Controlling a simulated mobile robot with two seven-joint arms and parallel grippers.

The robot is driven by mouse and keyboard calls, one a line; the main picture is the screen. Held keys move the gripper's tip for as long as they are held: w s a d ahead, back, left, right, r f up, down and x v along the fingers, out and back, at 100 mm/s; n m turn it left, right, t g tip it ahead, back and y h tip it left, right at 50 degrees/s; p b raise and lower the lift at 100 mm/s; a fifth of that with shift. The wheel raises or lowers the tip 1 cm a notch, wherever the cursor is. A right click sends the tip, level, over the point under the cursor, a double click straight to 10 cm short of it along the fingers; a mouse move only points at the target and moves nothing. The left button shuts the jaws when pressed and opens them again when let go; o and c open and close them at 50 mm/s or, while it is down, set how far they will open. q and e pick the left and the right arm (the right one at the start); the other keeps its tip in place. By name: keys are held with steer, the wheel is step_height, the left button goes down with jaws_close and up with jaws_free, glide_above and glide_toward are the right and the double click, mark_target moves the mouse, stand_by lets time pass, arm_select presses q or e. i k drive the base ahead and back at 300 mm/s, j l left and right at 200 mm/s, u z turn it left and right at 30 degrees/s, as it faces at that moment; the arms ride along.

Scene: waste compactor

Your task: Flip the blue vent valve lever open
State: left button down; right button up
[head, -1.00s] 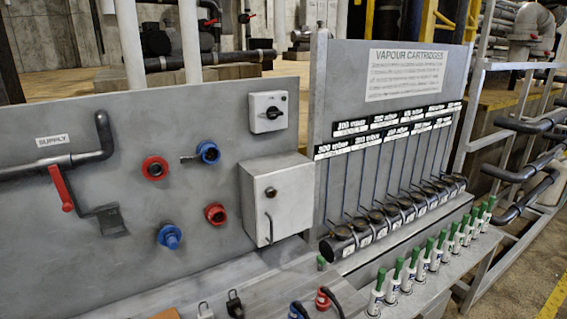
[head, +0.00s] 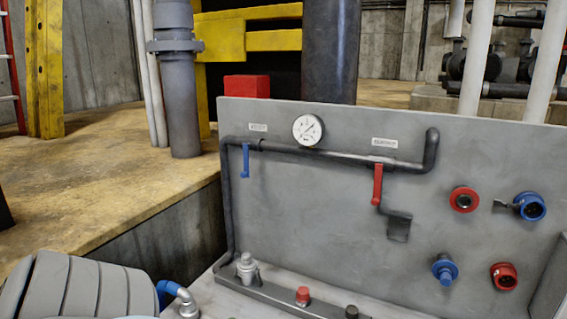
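The blue lever (head: 245,160) hangs straight down from the dark pipe (head: 330,155) at the left of the grey panel (head: 310,220). A small white label (head: 258,127) sits just above it, too small to read surely. A round white gauge (head: 308,130) is on the pipe to its right. Neither of my grippers is in view.
A red lever (head: 377,184) hangs from the same pipe farther right. Red and blue couplings, such as the blue one (head: 530,206), stick out at the panel's right. A grey ribbed object (head: 70,288) and a blue-ended fitting (head: 178,297) are at the lower left.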

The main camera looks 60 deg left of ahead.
mark_target(246, 174)
steer(key=l+u, duration=0.1)
steer(key=u, duration=1.95)
